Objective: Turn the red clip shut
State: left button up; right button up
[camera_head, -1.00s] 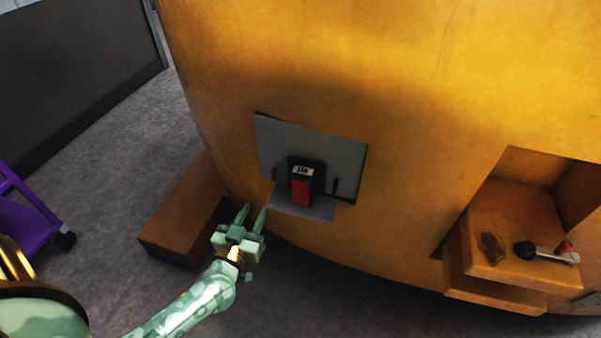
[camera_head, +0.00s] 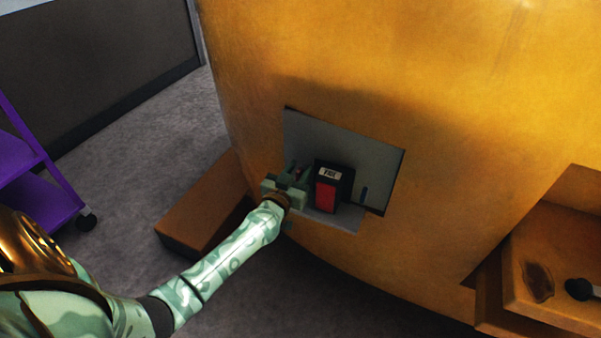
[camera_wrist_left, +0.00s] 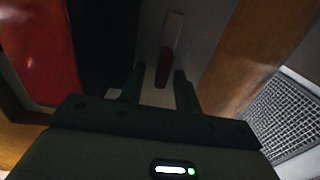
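The red clip (camera_wrist_left: 165,64) hangs on a pale strip on the grey back plate, in the left wrist view. Its lower end lies between the fingertips of my left gripper (camera_wrist_left: 159,70), with a gap on each side. In the head view my left gripper (camera_head: 293,177) is at the left side of the black and red box (camera_head: 327,190), and it hides most of the clip there. The fingers are apart, and I cannot tell how deep they reach around the clip. My right gripper is not in view.
The box sits on a grey plate (camera_head: 345,150) in a large yellow casting. A dark blue clip (camera_head: 363,195) is to its right. A brown block (camera_head: 200,203) lies on the floor at left. A purple cart (camera_head: 35,195) stands at far left. A ledge (camera_head: 560,300) juts out at right.

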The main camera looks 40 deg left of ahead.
pick_arm(q)
jog(key=shift+w, duration=0.1)
grip_shut()
